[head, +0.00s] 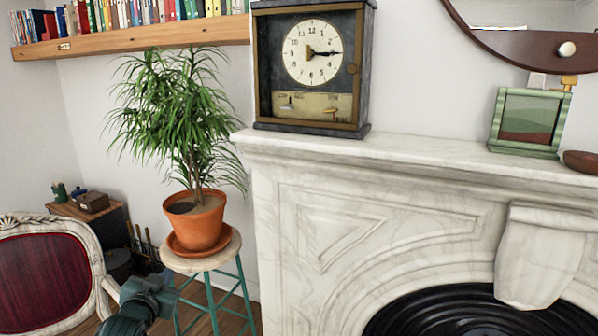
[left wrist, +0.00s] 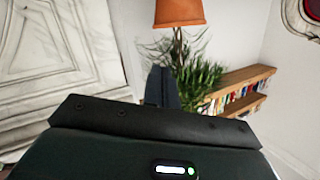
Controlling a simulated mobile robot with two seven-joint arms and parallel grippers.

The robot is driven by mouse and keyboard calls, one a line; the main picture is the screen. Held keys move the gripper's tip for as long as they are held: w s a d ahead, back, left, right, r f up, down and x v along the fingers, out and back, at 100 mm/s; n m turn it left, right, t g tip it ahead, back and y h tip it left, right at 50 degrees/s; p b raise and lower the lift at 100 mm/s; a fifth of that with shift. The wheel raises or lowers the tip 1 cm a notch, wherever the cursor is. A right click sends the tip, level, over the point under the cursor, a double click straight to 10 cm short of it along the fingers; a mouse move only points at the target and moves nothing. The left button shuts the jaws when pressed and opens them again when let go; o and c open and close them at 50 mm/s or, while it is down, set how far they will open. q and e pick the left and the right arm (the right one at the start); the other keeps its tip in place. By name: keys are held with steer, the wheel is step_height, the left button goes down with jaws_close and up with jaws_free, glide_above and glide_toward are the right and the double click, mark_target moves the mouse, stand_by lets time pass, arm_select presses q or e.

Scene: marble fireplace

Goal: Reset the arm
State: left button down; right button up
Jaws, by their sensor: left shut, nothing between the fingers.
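My left gripper (head: 160,284) is at the lower left of the head view, in front of the stool and below the potted plant. It is dark and shut, with nothing held. In the left wrist view its closed fingers (left wrist: 160,86) stand up in the middle, with plant leaves behind them. My right gripper is in neither view.
A potted plant (head: 199,222) stands on a stool (head: 190,264) close behind my left gripper. A red chair (head: 45,275) is at the left. The marble fireplace (head: 400,215) fills the right, with a clock (head: 312,70) and a green frame (head: 527,120) on its mantel.

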arm_select(q)
steer(key=s+d+f+g+h, duration=0.1)
steer(key=s+d+f+g, duration=0.1)
steer(key=s+d+f, duration=0.45)
steer(key=s+d+f+g+h, duration=0.15)
steer(key=s+d+f, duration=0.25)
steer(key=s+f, duration=0.55)
steer(key=s+d+g, duration=0.1)
steer(key=s+d, duration=0.2)
steer(key=s, duration=0.6)
steer(key=s+d+f+g+h, duration=0.1)
steer(key=s+d, duration=0.2)
steer(key=s, duration=0.6)
steer(key=shift+s, duration=0.15)
steer(key=shift+f+h, duration=0.1)
steer(key=shift+h, duration=0.15)
